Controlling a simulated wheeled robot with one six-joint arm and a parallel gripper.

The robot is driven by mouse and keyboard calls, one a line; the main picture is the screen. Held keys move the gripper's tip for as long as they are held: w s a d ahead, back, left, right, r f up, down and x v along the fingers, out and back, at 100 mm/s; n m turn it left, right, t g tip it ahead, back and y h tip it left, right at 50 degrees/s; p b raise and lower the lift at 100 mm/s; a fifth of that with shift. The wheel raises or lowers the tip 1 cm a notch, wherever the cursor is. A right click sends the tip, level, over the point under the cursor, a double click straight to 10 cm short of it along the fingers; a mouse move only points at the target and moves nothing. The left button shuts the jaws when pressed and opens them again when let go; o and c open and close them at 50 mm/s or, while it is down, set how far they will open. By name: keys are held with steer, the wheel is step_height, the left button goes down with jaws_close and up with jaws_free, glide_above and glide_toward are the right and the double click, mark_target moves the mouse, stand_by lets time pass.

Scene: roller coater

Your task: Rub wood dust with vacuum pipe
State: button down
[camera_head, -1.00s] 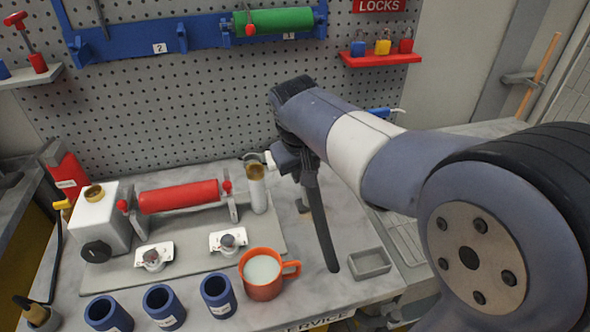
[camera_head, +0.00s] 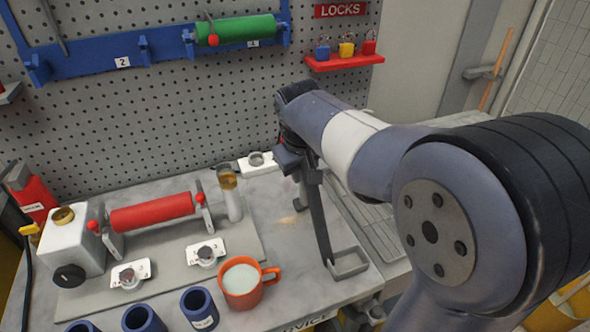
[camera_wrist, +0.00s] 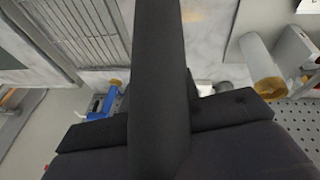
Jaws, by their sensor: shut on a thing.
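My gripper (camera_head: 302,168) is shut on the vacuum pipe (camera_head: 318,220), a long dark tube pointing down toward the bench. The pipe's lower end is beside the small grey tray (camera_head: 348,263), overlapping its left edge in the head view; I cannot tell whether it touches. The wood dust (camera_head: 290,220) is a small tan patch on the grey bench, left of the pipe and apart from it in the picture. In the wrist view the pipe (camera_wrist: 160,70) runs up the middle, between the dark jaws, and hides much of the bench.
An orange mug (camera_head: 243,286) stands at the front. A red roller (camera_head: 152,212) is on a grey plate, with a clear cylinder (camera_head: 230,197) at its right end. Blue cups (camera_head: 199,309) line the front edge. A pegboard (camera_head: 200,120) closes the back.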

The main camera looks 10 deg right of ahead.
steer(key=shift+w+d, duration=0.15)
steer(key=shift+d, duration=0.65)
steer(key=shift+s+a+r, duration=0.1)
steer(key=shift+s+a, duration=0.45)
steer(key=shift+a, duration=0.35)
steer(key=shift+s+a, duration=0.55)
steer(key=shift+a, duration=0.35)
steer(key=shift+s+a, duration=1.75)
steer(key=shift+a, duration=3.7)
steer(key=w+d+p, duration=0.2)
steer(key=d, duration=1.3)
steer(key=shift+w, duration=0.4)
